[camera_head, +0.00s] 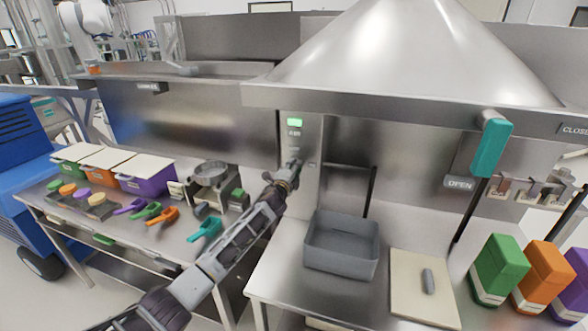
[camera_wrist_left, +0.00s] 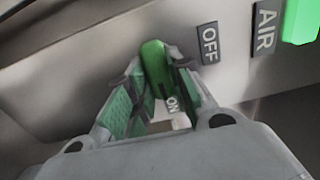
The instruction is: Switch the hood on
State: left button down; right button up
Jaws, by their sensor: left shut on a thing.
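The hood (camera_head: 420,50) is a large metal cone over the right bench. On the panel at its left, below its rim, is a bright green indicator (camera_head: 295,122). It shows at the top right of the left wrist view (camera_wrist_left: 300,20), beside an AIR label (camera_wrist_left: 265,28). My left gripper (camera_head: 291,168) is at this panel below the indicator. In the left wrist view its fingers are closed around a green switch knob (camera_wrist_left: 153,62). An OFF label (camera_wrist_left: 209,43) and an ON label (camera_wrist_left: 172,104) lie beside the knob. The knob's exact setting is unclear. My right gripper is out of view.
A grey bin (camera_head: 342,262) and a pale board (camera_head: 410,300) stand on the right bench. A teal handle (camera_head: 491,150) hangs by an OPEN label at the right. Lidded bins (camera_head: 150,178) and coloured scoops (camera_head: 160,216) sit on the left bench.

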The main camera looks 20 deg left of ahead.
pick_arm(q)
jog(key=c, duration=1.3)
grip_release()
jog(key=shift+s+a, duration=0.2)
jog(key=shift+s, duration=5.75)
jog(key=shift+f, duration=0.1)
